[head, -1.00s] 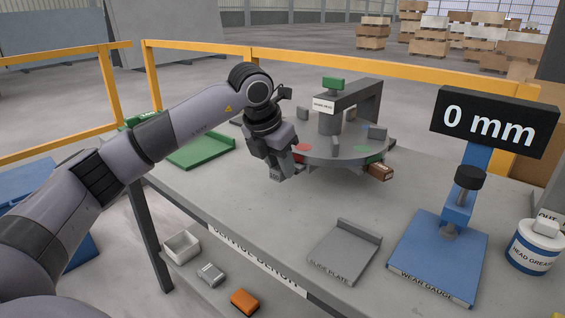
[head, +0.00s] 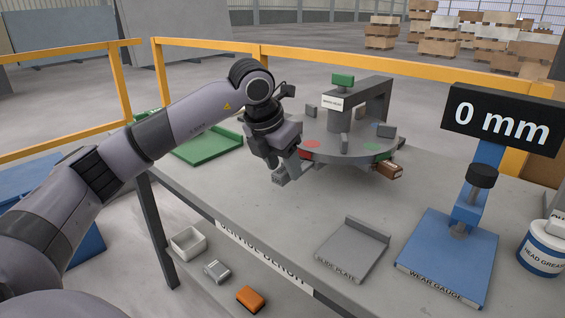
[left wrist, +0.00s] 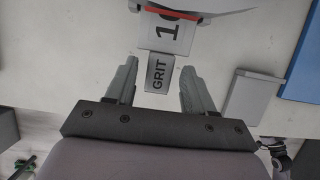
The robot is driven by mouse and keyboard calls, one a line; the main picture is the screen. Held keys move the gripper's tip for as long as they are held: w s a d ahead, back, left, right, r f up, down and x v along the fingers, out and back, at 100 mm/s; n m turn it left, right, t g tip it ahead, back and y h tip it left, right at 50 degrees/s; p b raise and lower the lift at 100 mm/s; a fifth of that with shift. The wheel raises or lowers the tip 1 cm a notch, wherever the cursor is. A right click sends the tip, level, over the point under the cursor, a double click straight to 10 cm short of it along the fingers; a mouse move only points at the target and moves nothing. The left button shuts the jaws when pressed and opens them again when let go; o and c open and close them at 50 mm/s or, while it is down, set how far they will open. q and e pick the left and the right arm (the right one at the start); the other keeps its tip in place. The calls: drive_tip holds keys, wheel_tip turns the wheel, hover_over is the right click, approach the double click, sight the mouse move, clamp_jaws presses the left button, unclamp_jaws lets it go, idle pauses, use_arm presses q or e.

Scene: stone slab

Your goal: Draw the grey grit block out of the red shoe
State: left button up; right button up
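The grey grit block (left wrist: 158,76), marked GRIT, shows in the left wrist view. It stands out from below a white plate marked 1 with a red edge, which looks like the red shoe (left wrist: 165,32). In the head view the red shoe (head: 308,154) sits at the near rim of the round grey table, partly behind my gripper. My left gripper (left wrist: 158,78) is open, its fingers either side of the block with a gap to each. It also shows in the head view (head: 287,173) beside the disc's near left rim. My right gripper is not in view.
The round grey table (head: 340,150) carries several small grey blocks under a grey arm (head: 362,95); a brown block (head: 389,170) juts from its right rim. A grey plate (head: 352,250) and a blue wear gauge (head: 445,255), reading 0 mm, stand at right.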

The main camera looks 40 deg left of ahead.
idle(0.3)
use_arm(q)
drive_tip(key=v, duration=0.7)
drive_tip(key=shift+r, duration=0.1)
